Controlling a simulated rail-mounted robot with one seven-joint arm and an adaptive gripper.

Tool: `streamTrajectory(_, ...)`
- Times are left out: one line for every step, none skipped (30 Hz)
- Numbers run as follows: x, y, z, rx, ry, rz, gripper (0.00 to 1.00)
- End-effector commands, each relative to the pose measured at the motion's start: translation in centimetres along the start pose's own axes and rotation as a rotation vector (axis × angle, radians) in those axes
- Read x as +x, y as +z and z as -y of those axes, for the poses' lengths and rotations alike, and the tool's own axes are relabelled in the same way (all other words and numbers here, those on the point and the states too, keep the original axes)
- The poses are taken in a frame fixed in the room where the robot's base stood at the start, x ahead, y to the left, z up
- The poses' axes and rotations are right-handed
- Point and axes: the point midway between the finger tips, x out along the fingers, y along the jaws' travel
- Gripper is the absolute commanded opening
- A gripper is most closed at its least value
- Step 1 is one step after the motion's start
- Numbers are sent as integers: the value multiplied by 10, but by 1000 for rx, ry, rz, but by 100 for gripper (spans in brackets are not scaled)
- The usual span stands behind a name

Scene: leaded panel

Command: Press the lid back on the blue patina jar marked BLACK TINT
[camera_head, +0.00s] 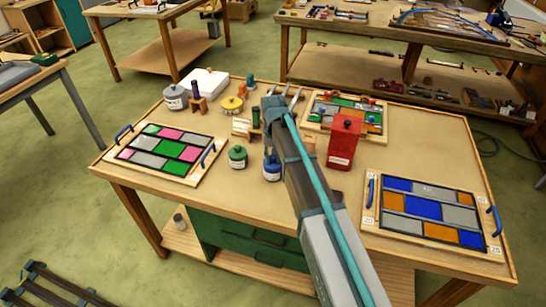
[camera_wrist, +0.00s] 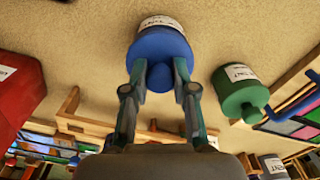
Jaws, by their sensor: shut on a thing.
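The blue jar (camera_head: 272,173) stands upright near the front edge of the table, with a white label whose print is too small to read in the head view. In the wrist view its label (camera_wrist: 161,22) shows upside down beyond the blue lid (camera_wrist: 158,48). My gripper (camera_wrist: 158,78) points down from above, with a finger on each side of the lid's round blue knob (camera_wrist: 159,76), shut on it. The lid lies over the jar's top; I cannot tell whether a gap remains between them. In the head view my arm partly hides the gripper.
A green lidded jar (camera_head: 237,157) stands close to the left of the blue jar. A red canister (camera_head: 344,145) stands to the right. Leaded panels lie left (camera_head: 165,150) and right (camera_head: 430,212). A grey jar (camera_head: 175,97) is at the back left. Bare tabletop lies in front.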

Motion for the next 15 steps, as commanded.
streamTrajectory(0, 0, 0, 0, 0, 0, 0)
streamTrajectory(0, 0, 0, 0, 0, 0, 0)
streamTrajectory(0, 0, 0, 0, 0, 0, 0)
streamTrajectory(0, 0, 0, 0, 0, 0, 0)
streamTrajectory(0, 0, 0, 0, 0, 0, 0)
streamTrajectory(0, 0, 0, 0, 0, 0, 0)
streamTrajectory(0, 0, 0, 0, 0, 0, 0)
streamTrajectory(0, 0, 0, 0, 0, 0, 0)
streamTrajectory(0, 0, 0, 0, 0, 0, 0)
streamTrajectory(0, 0, 0, 0, 0, 0, 0)
streamTrajectory(0, 0, 0, 0, 0, 0, 0)
streamTrajectory(0, 0, 0, 0, 0, 0, 30)
streamTrajectory(0, 0, 0, 0, 0, 0, 35)
streamTrajectory(0, 0, 0, 0, 0, 0, 40)
streamTrajectory(0, 0, 0, 0, 0, 0, 46)
